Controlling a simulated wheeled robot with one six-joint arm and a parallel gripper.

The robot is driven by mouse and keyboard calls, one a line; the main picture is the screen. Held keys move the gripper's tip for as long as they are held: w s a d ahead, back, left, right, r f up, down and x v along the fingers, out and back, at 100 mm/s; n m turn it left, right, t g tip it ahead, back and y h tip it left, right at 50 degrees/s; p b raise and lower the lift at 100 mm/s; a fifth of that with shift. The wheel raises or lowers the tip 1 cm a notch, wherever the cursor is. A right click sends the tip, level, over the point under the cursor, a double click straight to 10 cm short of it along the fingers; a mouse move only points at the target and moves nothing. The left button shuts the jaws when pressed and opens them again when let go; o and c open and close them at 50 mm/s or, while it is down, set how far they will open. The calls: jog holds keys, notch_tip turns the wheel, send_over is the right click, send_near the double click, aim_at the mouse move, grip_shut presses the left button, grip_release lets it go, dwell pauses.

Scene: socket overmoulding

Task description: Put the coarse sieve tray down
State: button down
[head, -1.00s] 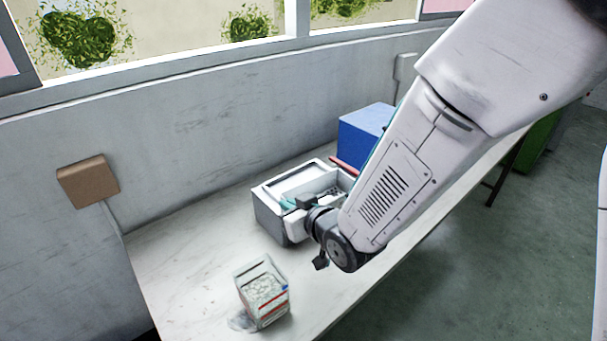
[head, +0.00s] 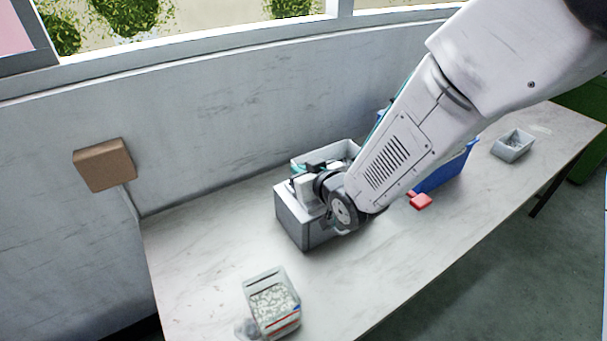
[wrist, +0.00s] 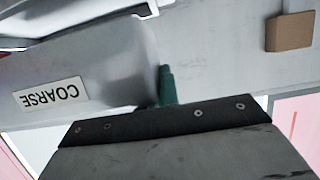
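The coarse sieve tray (wrist: 105,60) fills the left of the wrist view. It is pale grey, with a white COARSE label upside down in that picture. My gripper (wrist: 167,85) shows one teal finger against the tray's end; the other finger is hidden. The gripper appears shut on the tray at that end. In the head view my gripper (head: 303,185) is over a grey box-shaped unit (head: 296,219) on the bench. My wrist hides part of the unit, and which pale part there is the tray is hard to tell.
A clear container of white pellets (head: 272,303) stands at the bench's front left. A blue bin (head: 447,172), a red piece (head: 420,201) and a small grey tray (head: 513,145) are to the right. Bare bench (head: 205,235) lies left of the unit. A brown wall box (head: 104,165) is behind.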

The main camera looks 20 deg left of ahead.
jog(key=shift+w+a, duration=0.25)
jog(key=shift+w, duration=0.15)
jog(key=shift+w+f, duration=0.1)
jog(key=shift+f, duration=1.75)
jog(key=shift+f, duration=0.1)
jog(key=c, duration=1.7)
grip_release()
jog(key=v, duration=1.2)
